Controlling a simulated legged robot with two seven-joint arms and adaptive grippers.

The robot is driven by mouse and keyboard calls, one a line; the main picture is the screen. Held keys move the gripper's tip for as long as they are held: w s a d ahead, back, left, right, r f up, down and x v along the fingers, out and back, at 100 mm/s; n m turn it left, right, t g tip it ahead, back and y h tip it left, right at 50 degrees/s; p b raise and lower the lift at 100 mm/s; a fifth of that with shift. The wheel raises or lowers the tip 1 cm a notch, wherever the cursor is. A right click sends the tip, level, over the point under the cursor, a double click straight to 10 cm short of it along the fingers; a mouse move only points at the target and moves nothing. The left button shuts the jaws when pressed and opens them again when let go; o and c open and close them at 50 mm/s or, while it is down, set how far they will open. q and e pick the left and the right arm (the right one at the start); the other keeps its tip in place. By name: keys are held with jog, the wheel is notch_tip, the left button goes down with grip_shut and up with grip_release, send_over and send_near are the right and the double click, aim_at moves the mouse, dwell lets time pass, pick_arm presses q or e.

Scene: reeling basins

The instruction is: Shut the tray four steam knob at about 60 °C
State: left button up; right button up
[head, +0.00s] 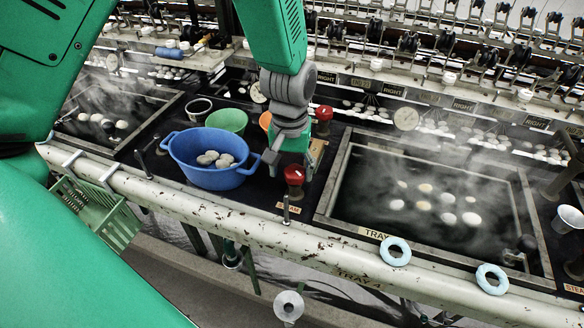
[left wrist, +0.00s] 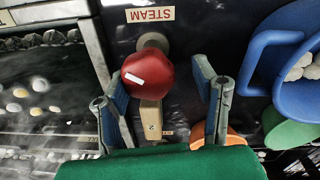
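The steam knob (head: 294,174) is a red round knob with a white mark, above a STEAM label (head: 288,208), left of the steaming tray four basin (head: 335,190). The red knob also shows in the left wrist view (left wrist: 146,76), near its STEAM label (left wrist: 150,14). My left gripper (head: 288,160) is just behind and above the knob. In the left wrist view its fingers (left wrist: 162,86) stand apart, one on each side of the knob, without visible grip. The dial thermometer (head: 406,118) stands behind the basin; its reading is too small to tell. My right gripper is not in view.
A blue tub (head: 185,172) with cocoons stands left of the gripper. A green bowl (head: 227,121) and a second red knob (head: 323,113) are behind. A pale pipe rail (head: 230,213) runs along the front, with pale blue rings (head: 396,251) on it.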

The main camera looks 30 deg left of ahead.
pick_arm(q)
jog(key=shift+a, duration=0.25)
jog(key=shift+c, duration=1.2)
jog(key=shift+d+r, duration=0.15)
jog(key=shift+d, duration=0.65)
jog(key=shift+c, duration=1.2)
jog(key=shift+d+r, duration=0.15)
jog(key=shift+d, duration=0.15)
jog(key=shift+s+a, duration=0.1)
jog(key=shift+a, duration=0.45)
jog(key=shift+d, duration=0.4)
jog(key=m+p, duration=0.2)
jog(key=shift+a+m+p, duration=0.2)
jog(key=shift+m+p, duration=0.1)
jog(key=shift+p, duration=0.05)
jog(key=m+p, duration=0.2)
jog(key=m, duration=0.1)
jog(key=shift+d+m+p, duration=0.1)
jog(key=shift+m+p, duration=0.2)
jog(key=m+p, duration=0.2)
jog(key=m, duration=0.2)
jog(key=shift+m+p, duration=0.3)
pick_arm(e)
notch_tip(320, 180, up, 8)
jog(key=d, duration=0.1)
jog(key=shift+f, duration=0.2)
